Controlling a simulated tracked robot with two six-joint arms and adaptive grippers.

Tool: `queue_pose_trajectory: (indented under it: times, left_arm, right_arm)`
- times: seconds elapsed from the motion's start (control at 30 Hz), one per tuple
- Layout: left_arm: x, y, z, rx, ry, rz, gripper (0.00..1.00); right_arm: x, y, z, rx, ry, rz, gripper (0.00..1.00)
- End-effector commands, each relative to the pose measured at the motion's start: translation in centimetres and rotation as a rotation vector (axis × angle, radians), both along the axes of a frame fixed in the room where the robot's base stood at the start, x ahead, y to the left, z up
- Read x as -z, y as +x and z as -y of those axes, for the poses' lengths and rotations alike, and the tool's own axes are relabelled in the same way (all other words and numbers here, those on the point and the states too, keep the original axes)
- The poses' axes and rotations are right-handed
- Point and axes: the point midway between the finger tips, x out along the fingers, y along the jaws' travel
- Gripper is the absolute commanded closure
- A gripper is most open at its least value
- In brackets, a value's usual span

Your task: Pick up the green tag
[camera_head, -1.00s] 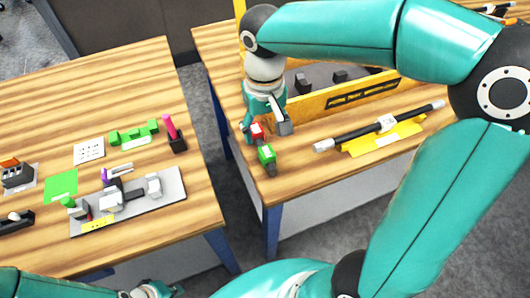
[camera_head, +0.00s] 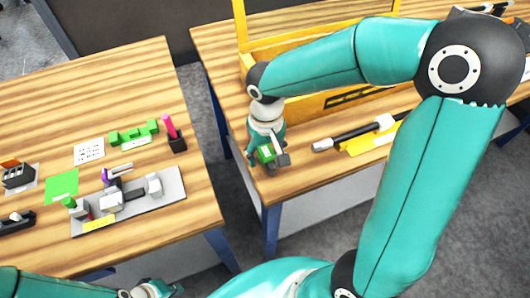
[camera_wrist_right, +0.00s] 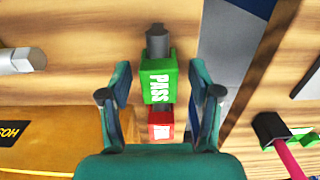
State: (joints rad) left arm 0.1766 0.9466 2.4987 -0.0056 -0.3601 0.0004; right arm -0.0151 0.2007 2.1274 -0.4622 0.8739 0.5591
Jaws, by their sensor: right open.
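The green tag (camera_head: 265,153), a small block, is near the front left corner of the right-hand table. In the right wrist view the green tag (camera_wrist_right: 158,82) is marked PASS and has a dark grey stub at its end. My right gripper (camera_head: 268,160) is open over it, its fingers on either side with gaps. A red tag (camera_wrist_right: 160,124) sits just behind it in the right wrist view; in the head view my gripper hides it. My left gripper (camera_head: 152,290) is at the bottom edge of the head view, partly cut off, its jaws unclear.
A yellow-walled crate (camera_head: 345,97) stands behind my right gripper. A black bar (camera_head: 350,133) with a yellow piece lies to its right. On the left table (camera_head: 60,100) are a grey tray (camera_head: 172,197), a green mat (camera_head: 62,186) and a pink-handled piece (camera_head: 170,127). A gap separates the tables.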

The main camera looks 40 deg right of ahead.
Motion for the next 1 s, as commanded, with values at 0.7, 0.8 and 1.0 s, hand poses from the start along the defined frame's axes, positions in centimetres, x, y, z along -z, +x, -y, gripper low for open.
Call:
queue_pose_trajectory:
  times: [0.7,0.8,1.0]
  left_arm:
    - [0.0,0.0,0.0,0.000,0.000,0.000,1.00]
    - [0.0,0.0,0.0,0.000,0.000,0.000,1.00]
    - [0.0,0.0,0.0,0.000,0.000,0.000,1.00]
  right_arm:
    - [-0.2,0.0,0.1,0.002,0.000,0.000,0.85]
    - [-0.6,0.0,0.1,0.002,0.000,0.001,0.85]
    - [-2.7,0.1,0.1,0.003,-0.001,0.005,0.85]
